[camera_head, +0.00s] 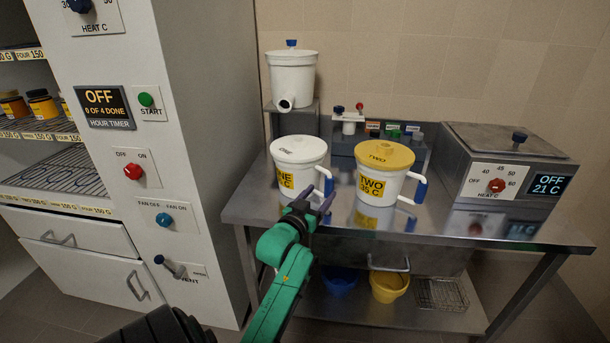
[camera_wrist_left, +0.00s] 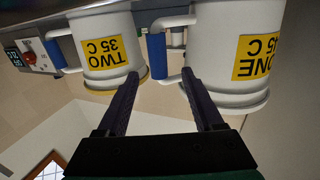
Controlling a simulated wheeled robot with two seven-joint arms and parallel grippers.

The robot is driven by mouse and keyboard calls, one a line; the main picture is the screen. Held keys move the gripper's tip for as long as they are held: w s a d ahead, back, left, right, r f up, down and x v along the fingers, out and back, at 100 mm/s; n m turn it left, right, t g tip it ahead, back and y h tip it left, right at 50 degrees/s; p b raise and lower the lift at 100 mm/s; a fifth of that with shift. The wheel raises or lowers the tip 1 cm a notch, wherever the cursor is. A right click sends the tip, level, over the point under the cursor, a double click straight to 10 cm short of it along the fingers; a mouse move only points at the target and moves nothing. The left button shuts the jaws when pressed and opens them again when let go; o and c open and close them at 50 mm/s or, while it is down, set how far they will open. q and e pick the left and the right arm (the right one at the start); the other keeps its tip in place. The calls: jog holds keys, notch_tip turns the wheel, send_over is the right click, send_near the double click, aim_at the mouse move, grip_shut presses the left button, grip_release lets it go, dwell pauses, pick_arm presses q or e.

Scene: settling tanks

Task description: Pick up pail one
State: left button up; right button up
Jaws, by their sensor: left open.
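Pail one (camera_head: 299,152) is a white pail with a white lid and a yellow label, upright on the steel bench. Its blue handle grip (camera_head: 328,184) faces right. My left gripper (camera_head: 317,202) is open and empty, just in front of this handle. In the left wrist view, upside down, pail one (camera_wrist_left: 223,55) is at the right and its blue grip (camera_wrist_left: 157,56) appears between the open fingertips of my left gripper (camera_wrist_left: 160,75). I cannot tell whether they touch. My right gripper is not in view.
Pail two (camera_head: 378,187), with a yellow lid, stands close to the right. A lidded white vessel with a spout (camera_head: 292,75) stands behind. A heater box (camera_head: 500,180) is at the bench's right. A tall white cabinet (camera_head: 190,150) is left. Blue and yellow tubs (camera_head: 388,286) sit below.

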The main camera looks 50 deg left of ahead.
aim_at(327, 186)
pick_arm(q)
jog(key=x, duration=0.7)
jog(key=shift+d, duration=0.15)
jog(key=shift+s, duration=0.15)
grip_shut()
dwell(0.9)
